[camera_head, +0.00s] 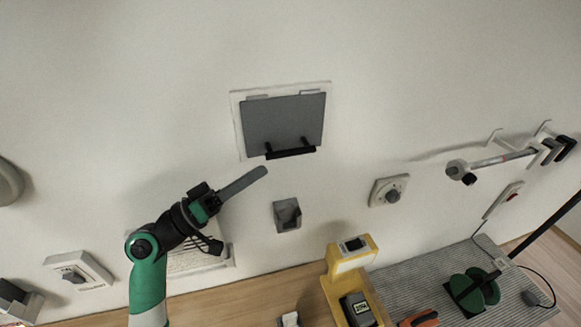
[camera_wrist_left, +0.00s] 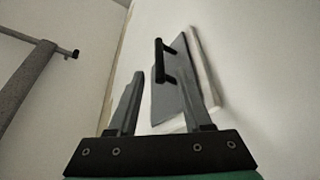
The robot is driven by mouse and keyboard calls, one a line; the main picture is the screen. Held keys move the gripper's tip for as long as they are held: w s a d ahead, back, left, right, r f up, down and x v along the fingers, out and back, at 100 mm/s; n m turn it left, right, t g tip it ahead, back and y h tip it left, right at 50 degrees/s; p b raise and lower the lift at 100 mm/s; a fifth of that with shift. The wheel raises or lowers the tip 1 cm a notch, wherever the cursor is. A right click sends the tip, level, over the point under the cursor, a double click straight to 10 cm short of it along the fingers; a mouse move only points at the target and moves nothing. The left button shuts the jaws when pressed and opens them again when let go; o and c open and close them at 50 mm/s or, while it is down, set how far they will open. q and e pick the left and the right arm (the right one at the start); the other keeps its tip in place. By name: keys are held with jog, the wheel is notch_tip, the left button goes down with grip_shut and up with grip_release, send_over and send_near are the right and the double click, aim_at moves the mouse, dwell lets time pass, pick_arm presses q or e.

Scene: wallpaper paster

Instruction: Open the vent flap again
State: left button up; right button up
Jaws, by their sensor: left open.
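The vent flap (camera_head: 284,120) is a dark grey panel over a white frame (camera_head: 236,112) on the wall. It covers most of the frame opening; whether it stands slightly off the frame I cannot tell. A black bar handle (camera_head: 291,153) on two posts sits at its lower edge. My left gripper (camera_head: 264,172) is below and left of the handle, its fingers overlapping edge-on. In the left wrist view my left gripper (camera_wrist_left: 168,88) is open and empty, with the flap (camera_wrist_left: 172,92) and handle (camera_wrist_left: 160,60) beyond the gap between its fingers, apart from them. My right gripper is not in view.
A grey wall box (camera_head: 287,215) and a round dial (camera_head: 390,191) sit below the flap. A yellow device (camera_head: 343,270) stands on the wooden surface. A rod tool (camera_head: 505,158) hangs at right. The wall around the flap is clear.

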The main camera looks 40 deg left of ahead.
aim_at(290, 152)
pick_arm(q)
jog(key=p+x, duration=0.2)
jog(key=x, duration=0.6)
jog(key=shift+w+r, duration=0.15)
jog(key=shift+r, duration=0.05)
jog(key=shift+w+d, duration=0.15)
jog(key=shift+w, duration=0.15)
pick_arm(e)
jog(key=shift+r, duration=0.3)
pick_arm(q)
grip_shut()
dwell(0.4)
